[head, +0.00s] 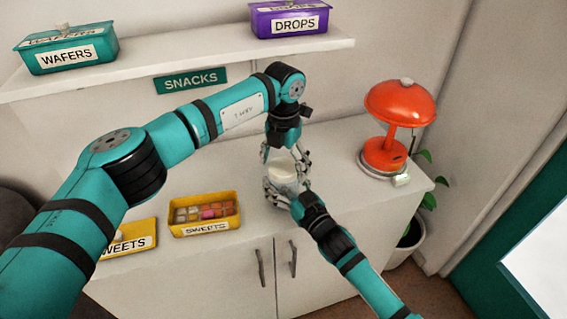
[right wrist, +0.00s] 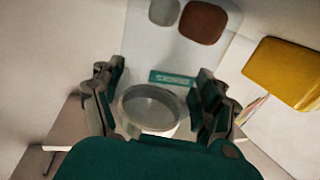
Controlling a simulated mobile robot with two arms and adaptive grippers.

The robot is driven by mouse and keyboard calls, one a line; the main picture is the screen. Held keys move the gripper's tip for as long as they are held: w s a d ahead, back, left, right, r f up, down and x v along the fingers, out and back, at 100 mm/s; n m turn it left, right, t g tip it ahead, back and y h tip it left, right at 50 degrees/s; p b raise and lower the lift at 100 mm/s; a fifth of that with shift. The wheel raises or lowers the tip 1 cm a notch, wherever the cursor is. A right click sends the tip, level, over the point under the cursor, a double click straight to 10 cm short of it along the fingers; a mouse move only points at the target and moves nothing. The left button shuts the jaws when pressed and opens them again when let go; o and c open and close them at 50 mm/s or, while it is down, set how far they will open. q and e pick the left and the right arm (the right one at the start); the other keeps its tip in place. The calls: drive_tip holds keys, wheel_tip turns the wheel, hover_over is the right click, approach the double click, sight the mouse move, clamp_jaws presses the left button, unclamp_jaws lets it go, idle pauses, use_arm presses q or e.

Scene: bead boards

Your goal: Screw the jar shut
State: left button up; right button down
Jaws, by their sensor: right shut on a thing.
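A pale jar (head: 283,172) is upright over the cabinet top near the middle of the head view. My right gripper (head: 284,188) comes from the lower right and is shut on the jar, with its fingers on either side. In the right wrist view the round, greyish jar (right wrist: 152,108) shows between the two fingers. My left gripper (head: 283,156) reaches down from above, with its fingers close around the top of the jar. Whether it grips a lid is not clear, as the fingers and arm hide that part.
A yellow box of sweets (head: 205,229) stands left of the jar, with a yellow lid (head: 128,240) labelled SWEETS beside it. An orange lamp-like thing (head: 399,105) stands at the right. A shelf (head: 190,70) holds a teal WAFERS box (head: 68,53) and a purple DROPS box (head: 289,20).

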use_arm(q)
wheel_tip(320, 180, up, 12)
idle(0.7)
use_arm(e)
unclamp_jaws()
drive_tip(key=v, duration=1.2)
drive_tip(key=shift+f, duration=0.1)
